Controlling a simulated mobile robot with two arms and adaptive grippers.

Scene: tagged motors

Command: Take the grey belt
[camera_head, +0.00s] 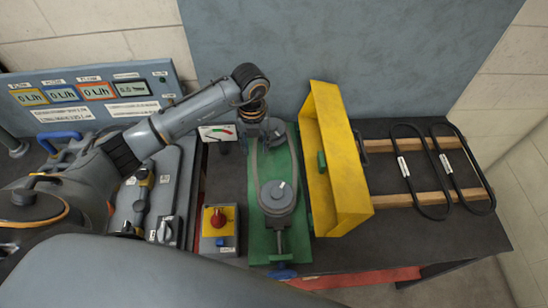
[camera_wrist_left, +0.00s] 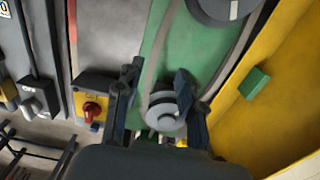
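The grey belt (camera_head: 254,160) runs around a large grey pulley (camera_head: 277,195) at the near end of a green base (camera_head: 262,245) and toward the far end, where my gripper hides part of it. In the left wrist view the belt (camera_wrist_left: 159,60) passes along both sides of a smaller grey pulley (camera_wrist_left: 166,110). My left gripper (camera_head: 262,130) is over the far end of the green base. In the left wrist view its fingers (camera_wrist_left: 157,95) are apart, on either side of the small pulley, with nothing clearly held. Contact with the belt cannot be told. My right gripper is not in view.
A yellow cover (camera_head: 332,150) with a green handle stands open right of the belt. Two black belts (camera_head: 418,170) lie over wooden bars (camera_head: 410,199) at the right. A red-knobbed switch box (camera_head: 219,230) is left of the base.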

